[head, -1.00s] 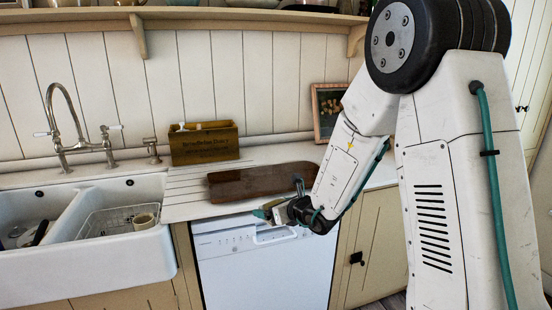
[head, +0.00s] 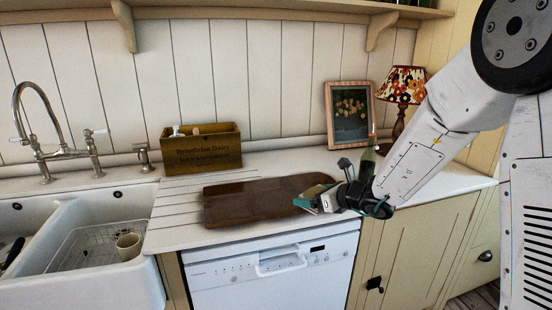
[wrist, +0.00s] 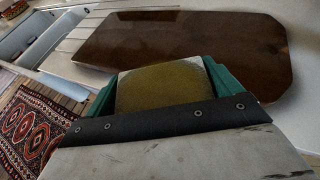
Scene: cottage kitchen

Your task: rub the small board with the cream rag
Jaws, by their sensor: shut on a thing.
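The small board (head: 255,200) is dark brown with cut corners and lies flat on the white counter. It also shows across the top of the wrist view (wrist: 190,45). My gripper (head: 314,200) is at the board's right end, near its front corner. In that view the rag overlaps the board's near edge. I cannot tell whether the rag touches the board. The rag's underside is hidden.
A wooden box (head: 202,148) stands behind the board against the wall. A picture frame (head: 350,113), a patterned lamp (head: 402,85) and a dark bottle (head: 367,165) stand behind my gripper. The sink (head: 85,250) is to the left. The counter's front edge is close to the board.

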